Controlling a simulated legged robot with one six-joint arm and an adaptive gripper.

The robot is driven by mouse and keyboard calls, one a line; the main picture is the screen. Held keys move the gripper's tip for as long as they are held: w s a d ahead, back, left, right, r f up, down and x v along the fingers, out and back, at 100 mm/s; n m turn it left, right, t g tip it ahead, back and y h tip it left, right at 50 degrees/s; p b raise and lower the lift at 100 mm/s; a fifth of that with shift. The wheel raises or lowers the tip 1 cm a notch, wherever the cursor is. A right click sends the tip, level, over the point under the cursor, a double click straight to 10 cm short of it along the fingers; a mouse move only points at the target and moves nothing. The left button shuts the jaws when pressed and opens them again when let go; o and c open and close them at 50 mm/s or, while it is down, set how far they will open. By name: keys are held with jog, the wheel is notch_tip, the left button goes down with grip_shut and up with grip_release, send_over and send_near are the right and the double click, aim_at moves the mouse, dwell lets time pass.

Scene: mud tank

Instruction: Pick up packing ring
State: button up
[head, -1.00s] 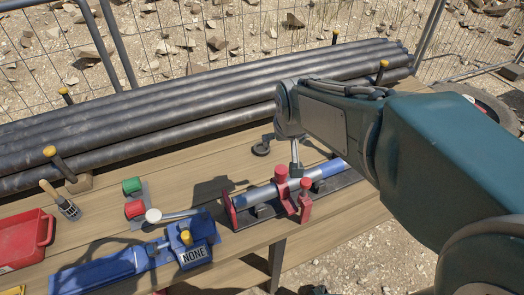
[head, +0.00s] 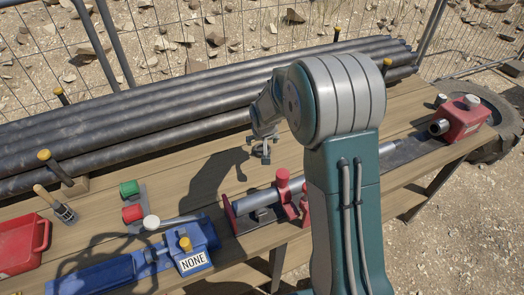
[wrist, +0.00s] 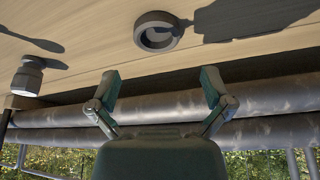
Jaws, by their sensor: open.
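The packing ring (wrist: 157,19) is a dark grey ring lying flat on the wooden bench, near the top middle of the wrist view, with its hole showing. My gripper (wrist: 161,80) is open and empty, its two fingers spread apart. In the wrist view the ring lies beyond the fingertips, between their lines, and apart from them. In the head view my gripper (head: 262,152) hangs above the middle of the bench. There I cannot tell the ring apart from the fingers.
Long dark pipes (head: 120,131) lie along the bench's back, held by yellow-capped posts (head: 54,165). A blue vise (head: 120,268), a red tray (head: 20,243) and a red box (head: 467,118) stand on the bench (head: 120,198).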

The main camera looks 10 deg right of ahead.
aim_at(262, 150)
jog(key=x, duration=0.7)
jog(key=shift+w+d+f, duration=0.15)
jog(key=shift+w+d, duration=0.15)
jog(key=shift+w, duration=0.1)
jog(key=c, duration=0.7)
